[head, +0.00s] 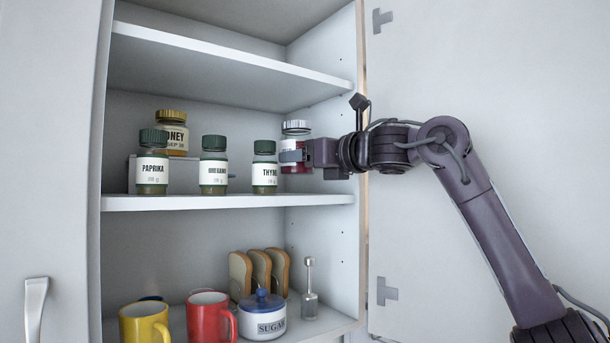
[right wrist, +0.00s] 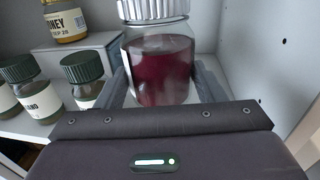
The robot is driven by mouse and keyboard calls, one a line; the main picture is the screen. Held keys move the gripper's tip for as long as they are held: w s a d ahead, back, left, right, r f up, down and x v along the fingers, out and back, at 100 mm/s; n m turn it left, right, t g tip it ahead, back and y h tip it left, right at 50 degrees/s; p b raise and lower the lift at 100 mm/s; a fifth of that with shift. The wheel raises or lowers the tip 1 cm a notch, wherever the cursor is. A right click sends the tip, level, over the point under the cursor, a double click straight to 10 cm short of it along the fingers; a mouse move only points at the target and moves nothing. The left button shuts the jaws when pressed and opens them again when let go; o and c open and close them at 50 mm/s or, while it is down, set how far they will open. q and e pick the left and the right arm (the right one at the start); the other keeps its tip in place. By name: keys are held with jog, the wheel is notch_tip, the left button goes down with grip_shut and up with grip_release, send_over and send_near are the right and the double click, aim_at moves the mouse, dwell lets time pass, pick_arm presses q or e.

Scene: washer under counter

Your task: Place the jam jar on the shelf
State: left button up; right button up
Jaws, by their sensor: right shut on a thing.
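The jam jar (head: 297,129) is clear glass with dark red jam and a silver lid. It is at the right end of the middle shelf (head: 230,202), close to the cabinet's right wall. My right gripper (head: 292,156) reaches in from the right and is shut on the jar, which stands upright between the fingers. In the right wrist view the jar (right wrist: 158,65) fills the space between the two fingers. I cannot tell whether its base touches the shelf, as the gripper hides it. My left gripper is not in view.
Paprika (head: 152,170), oregano (head: 213,172) and thyme (head: 264,173) jars stand along the shelf front. A honey jar (head: 173,138) sits on a riser behind. Below are mugs (head: 208,318), a sugar pot (head: 262,318) and a toast rack (head: 264,272). The upper shelf (head: 220,63) is empty.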

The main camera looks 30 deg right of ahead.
aim_at(306, 173)
jog(key=shift+s+f, duration=0.25)
jog(key=shift+f, duration=1.25)
jog(key=shift+w+f+p, duration=0.15)
jog(key=shift+p, duration=0.2)
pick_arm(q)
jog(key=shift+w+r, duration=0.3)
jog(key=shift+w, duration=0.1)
pick_arm(e)
jog(key=shift+w+f, duration=0.1)
jog(key=shift+f, duration=0.1)
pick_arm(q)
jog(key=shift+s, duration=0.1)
pick_arm(e)
jog(key=o, duration=1.3)
jog(key=shift+o, duration=0.2)
jog(key=shift+f, duration=0.1)
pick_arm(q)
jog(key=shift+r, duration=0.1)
